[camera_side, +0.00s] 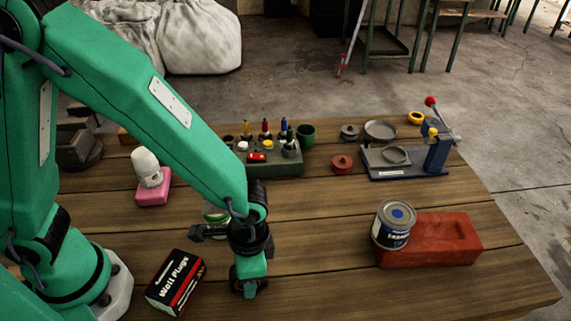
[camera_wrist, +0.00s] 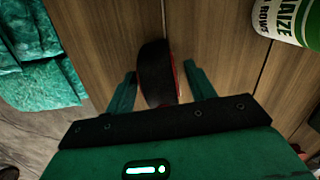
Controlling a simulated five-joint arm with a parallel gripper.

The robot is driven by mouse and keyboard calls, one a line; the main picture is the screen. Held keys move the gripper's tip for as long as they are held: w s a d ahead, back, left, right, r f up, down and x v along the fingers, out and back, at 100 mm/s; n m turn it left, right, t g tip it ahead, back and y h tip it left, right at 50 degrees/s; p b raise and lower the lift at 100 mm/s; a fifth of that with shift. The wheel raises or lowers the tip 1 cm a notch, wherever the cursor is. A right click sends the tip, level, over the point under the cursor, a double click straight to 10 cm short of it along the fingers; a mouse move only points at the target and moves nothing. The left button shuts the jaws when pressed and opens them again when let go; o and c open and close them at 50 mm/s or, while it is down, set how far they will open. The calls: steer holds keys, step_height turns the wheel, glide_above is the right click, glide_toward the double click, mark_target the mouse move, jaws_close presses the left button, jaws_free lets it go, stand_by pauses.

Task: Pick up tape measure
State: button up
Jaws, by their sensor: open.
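A dark, rounded tape measure (camera_wrist: 157,72) with a red edge stands on the wooden planks in the wrist view. My gripper (camera_wrist: 161,88) is open, with one green finger on each side of it. The tape measure's near end reaches between the fingers, and I cannot tell whether either finger touches it. In the side view my gripper (camera_side: 249,286) points down low over the table's front. I cannot make out the tape measure there; my gripper seems to hide it.
A black Wall Plugs box (camera_side: 176,283) lies left of my gripper. A green-and-white maize can (camera_wrist: 290,20) stands nearby. A green tool holder (camera_side: 275,168) stands behind. Planks between gripper and brick are clear.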

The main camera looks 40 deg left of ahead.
jaws_close()
stand_by(0.3)
steer(key=shift+r, duration=0.1)
steer(key=shift+r, duration=4.95)
